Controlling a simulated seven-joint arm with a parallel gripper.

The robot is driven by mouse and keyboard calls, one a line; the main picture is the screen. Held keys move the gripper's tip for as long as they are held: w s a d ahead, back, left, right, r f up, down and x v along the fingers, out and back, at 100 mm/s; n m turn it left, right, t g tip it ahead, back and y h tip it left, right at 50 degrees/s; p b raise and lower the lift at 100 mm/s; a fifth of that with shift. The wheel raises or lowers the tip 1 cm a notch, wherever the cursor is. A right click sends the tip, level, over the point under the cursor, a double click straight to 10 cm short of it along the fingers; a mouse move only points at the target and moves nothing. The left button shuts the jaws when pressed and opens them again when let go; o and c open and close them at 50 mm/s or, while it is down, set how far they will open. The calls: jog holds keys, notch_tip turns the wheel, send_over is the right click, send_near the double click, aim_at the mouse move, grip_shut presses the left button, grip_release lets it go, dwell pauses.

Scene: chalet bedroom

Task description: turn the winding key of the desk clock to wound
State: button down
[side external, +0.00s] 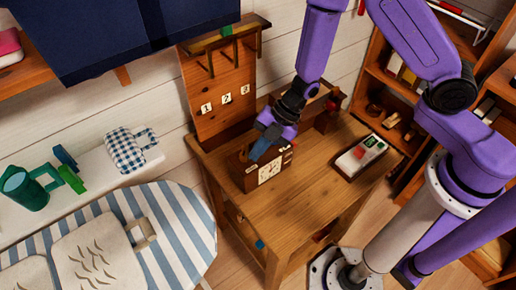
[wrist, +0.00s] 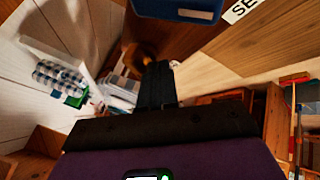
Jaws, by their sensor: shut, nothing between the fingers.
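The desk clock (side external: 251,180) is a brown wooden box with a pale square dial, standing on the wooden desk (side external: 290,215) in the side view. A blue part (side external: 259,150) shows at its top, beside my gripper (side external: 268,134). I cannot tell whether this part is the winding key. In the wrist view my gripper's dark fingers (wrist: 158,72) are together and hold nothing. A blue piece (wrist: 178,8) is at the top edge there, apart from the fingers in the picture. A cut-off white label (wrist: 240,10) reading "SE" lies on wood beside it. Contact with the clock is unclear.
A grey device (side external: 361,155) with a green and a red part lies on the desk to the right. A wooden board (side external: 224,98) with numbered tags and hooks stands behind. A striped ironing board (side external: 175,235) is at the left. The desk's front middle is clear.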

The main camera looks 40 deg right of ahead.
jog(key=shift+s+a+m+t, duration=0.15)
jog(key=shift+m+t, duration=0.2)
jog(key=shift+m, duration=0.2)
jog(key=shift+s+a+m+t, duration=0.1)
jog(key=shift+m+t, duration=0.25)
jog(key=shift+m, duration=0.2)
